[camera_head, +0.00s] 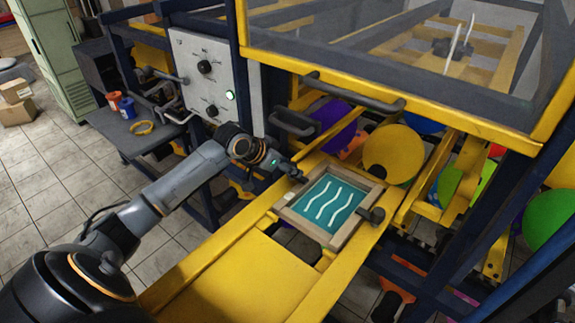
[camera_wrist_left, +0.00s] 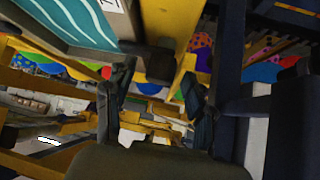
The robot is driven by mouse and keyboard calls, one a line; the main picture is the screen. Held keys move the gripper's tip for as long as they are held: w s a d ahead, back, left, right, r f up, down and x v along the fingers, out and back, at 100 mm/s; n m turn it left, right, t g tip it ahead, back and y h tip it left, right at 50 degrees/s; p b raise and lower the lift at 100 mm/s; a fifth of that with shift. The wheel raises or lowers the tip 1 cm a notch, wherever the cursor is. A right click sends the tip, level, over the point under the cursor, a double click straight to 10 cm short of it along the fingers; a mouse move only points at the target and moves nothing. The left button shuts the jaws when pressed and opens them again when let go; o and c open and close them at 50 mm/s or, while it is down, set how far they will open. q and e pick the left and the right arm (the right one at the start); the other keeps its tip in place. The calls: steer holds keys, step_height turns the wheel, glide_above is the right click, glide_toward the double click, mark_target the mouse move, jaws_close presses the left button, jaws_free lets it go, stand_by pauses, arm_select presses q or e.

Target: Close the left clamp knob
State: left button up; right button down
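The printing screen (camera_head: 328,202) is teal with white wavy lines in a light frame, set on the yellow machine beam. A dark clamp knob (camera_head: 373,215) sits at its right side. My left gripper (camera_head: 288,167) is at the frame's upper-left side, where the left clamp knob cannot be told apart from it. In the left wrist view, the two dark fingers of my left gripper (camera_wrist_left: 156,82) are apart. A dark knob (camera_wrist_left: 160,64) shows beyond and between the fingertips, close to the screen's corner; contact cannot be told. My right gripper is not in view.
A yellow-framed transparent cover (camera_head: 400,40) with a dark handle (camera_head: 355,92) stands above and behind the screen. A grey control panel (camera_head: 205,75) is at the back left. A yellow plate (camera_head: 235,275) lies in front.

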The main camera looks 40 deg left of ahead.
arm_select(q)
steer(key=shift+r, duration=0.1)
steer(key=v, duration=1.1)
steer(key=shift+s+r, duration=0.25)
steer(key=shift+s, duration=0.1)
steer(key=shift+a, duration=0.1)
